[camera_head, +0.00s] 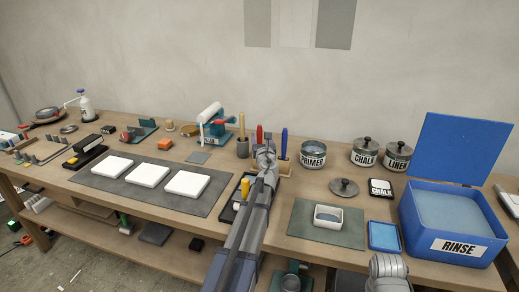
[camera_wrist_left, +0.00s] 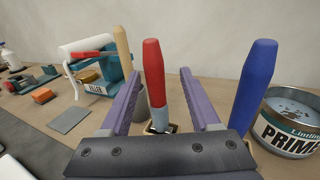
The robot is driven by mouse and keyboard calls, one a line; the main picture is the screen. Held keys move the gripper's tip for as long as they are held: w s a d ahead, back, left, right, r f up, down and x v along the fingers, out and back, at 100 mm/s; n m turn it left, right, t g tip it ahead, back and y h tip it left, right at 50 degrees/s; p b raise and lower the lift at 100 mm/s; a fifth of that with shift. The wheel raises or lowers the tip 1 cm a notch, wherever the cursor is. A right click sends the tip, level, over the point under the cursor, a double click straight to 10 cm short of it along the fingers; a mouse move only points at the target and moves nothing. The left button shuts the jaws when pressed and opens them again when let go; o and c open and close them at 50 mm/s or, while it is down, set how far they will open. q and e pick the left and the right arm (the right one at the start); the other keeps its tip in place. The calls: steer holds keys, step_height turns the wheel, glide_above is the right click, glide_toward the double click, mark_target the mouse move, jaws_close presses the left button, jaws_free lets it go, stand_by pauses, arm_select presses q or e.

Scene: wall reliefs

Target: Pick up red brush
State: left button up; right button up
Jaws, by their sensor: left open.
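The red brush (camera_wrist_left: 154,72) stands upright in the left wrist view, with a red handle and a pale grey-blue collar near its foot. In the head view its red handle (camera_head: 260,133) shows just above my left gripper (camera_head: 264,150). My left gripper is open, and in the wrist view its two purple fingers (camera_wrist_left: 160,90) stand on either side of the brush with gaps on both sides. The brush's lower end is partly hidden behind the gripper's dark body.
A blue-handled brush (camera_wrist_left: 258,85) stands close on the right, near the primer tin (camera_head: 313,154). A wooden handle (camera_wrist_left: 122,50) rises from a grey cup (camera_head: 242,148) on the left. White tiles (camera_head: 148,175) lie on a dark mat; a blue rinse box (camera_head: 455,245) stands far right.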

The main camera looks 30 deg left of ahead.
arm_select(q)
steer(key=x, duration=0.4)
steer(key=shift+w+a+f, duration=0.1)
steer(key=shift+a, duration=0.25)
jaws_close()
